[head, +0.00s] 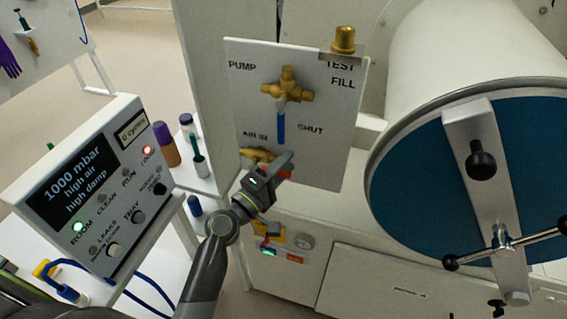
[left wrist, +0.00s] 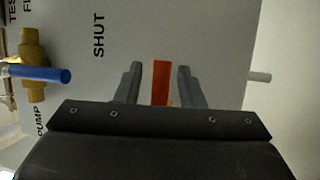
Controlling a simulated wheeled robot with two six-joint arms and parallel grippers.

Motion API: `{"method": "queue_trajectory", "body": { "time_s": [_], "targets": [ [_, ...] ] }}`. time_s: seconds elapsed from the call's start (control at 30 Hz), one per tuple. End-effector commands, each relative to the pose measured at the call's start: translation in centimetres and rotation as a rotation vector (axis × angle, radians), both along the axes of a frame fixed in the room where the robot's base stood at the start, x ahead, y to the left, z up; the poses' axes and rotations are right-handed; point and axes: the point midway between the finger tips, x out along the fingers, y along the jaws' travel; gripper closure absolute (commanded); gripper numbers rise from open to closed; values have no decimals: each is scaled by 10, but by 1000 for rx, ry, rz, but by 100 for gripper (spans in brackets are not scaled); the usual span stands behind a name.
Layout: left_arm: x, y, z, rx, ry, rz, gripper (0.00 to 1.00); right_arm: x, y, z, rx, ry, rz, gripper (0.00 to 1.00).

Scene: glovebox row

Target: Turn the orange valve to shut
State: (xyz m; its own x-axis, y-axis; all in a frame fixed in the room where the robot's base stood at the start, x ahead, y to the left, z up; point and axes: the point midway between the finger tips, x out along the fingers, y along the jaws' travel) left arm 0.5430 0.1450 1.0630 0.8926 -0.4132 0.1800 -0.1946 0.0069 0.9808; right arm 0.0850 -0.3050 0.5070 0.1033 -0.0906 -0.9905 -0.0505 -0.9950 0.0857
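The orange valve's handle (head: 286,174) shows as a small orange bit beside my left gripper in the head view. Its brass body (head: 258,154) sits low on the white panel, by the AIR IN label. In the left wrist view the orange handle (left wrist: 161,82) stands between the two fingers of my left gripper (left wrist: 158,75), with a gap on each side. The left gripper (head: 284,162) is open around the handle, close to the panel. Much of the handle is hidden by the gripper in the head view. The SHUT label (head: 310,128) is above and right. My right gripper is not in view.
A blue-handled lever (head: 281,127) hangs from a brass valve (head: 288,84) just above my gripper. A brass fitting (head: 344,38) is at the panel's top. The large round chamber door (head: 420,190) is to the right, the control box (head: 85,185) to the left.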

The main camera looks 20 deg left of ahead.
Motion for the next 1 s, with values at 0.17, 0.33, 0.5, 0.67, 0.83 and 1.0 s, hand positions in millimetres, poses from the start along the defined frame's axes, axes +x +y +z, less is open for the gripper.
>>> {"method": "queue_trajectory", "body": {
  "time_s": [0.17,0.33,0.5,0.67,0.83,1.0],
  "targets": [
    [0,0,0,0,0,0,65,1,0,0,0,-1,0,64],
    [0,0,0,0,0,0,86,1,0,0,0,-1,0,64],
    [0,0,0,0,0,0,100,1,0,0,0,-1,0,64],
    [0,0,0,0,0,0,100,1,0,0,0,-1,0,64],
    [2,0,-1,11,-1,0,100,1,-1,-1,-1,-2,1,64],
    [12,0,-5,61,-3,-1,100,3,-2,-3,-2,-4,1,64]
  ]
}}
